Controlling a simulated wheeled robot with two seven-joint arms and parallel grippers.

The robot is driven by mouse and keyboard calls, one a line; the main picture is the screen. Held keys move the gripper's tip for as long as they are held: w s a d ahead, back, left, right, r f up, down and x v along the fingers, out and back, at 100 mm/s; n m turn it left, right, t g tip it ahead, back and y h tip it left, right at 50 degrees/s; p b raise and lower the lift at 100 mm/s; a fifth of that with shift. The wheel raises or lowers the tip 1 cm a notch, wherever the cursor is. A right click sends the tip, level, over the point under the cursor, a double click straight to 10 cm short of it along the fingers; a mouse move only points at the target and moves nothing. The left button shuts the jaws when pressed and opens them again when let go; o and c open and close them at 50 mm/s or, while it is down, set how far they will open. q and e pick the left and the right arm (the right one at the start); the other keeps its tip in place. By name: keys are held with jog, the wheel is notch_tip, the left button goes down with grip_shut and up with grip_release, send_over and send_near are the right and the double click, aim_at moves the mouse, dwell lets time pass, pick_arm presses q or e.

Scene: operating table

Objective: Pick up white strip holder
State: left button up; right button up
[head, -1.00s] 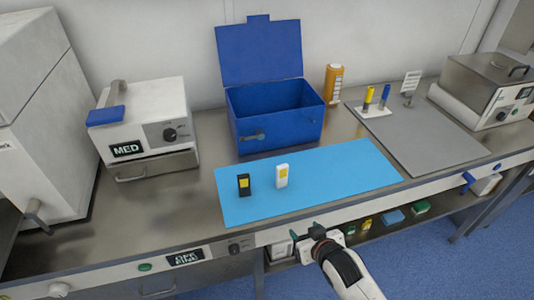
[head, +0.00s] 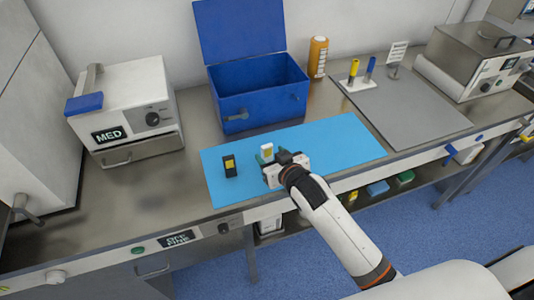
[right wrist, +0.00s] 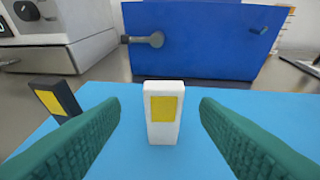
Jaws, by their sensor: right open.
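The white strip holder (right wrist: 162,128) stands upright on the blue mat (right wrist: 110,93), with a yellow square on its face. In the right wrist view it is centred between the two green fingers of my right gripper (right wrist: 160,125), which is open and touches nothing. In the head view the holder's top (head: 266,149) shows just beyond my right gripper (head: 270,160), which hides its lower part. A black holder (head: 229,166) with a yellow square stands to the left on the mat; it also shows in the right wrist view (right wrist: 54,98). My left gripper is not in view.
An open blue box (head: 258,97) stands behind the mat. A white MED device (head: 125,115) is at the left. A grey mat (head: 425,118) with a small rack (head: 358,84) of yellow and blue items lies at the right. The blue mat's right part is clear.

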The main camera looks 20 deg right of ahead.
aim_at(268, 151)
jog(key=p+x, duration=0.1)
jog(key=x, duration=0.3)
jog(key=shift+w+d, duration=0.1)
jog(key=shift+w, duration=0.15)
jog(key=c, duration=1.1)
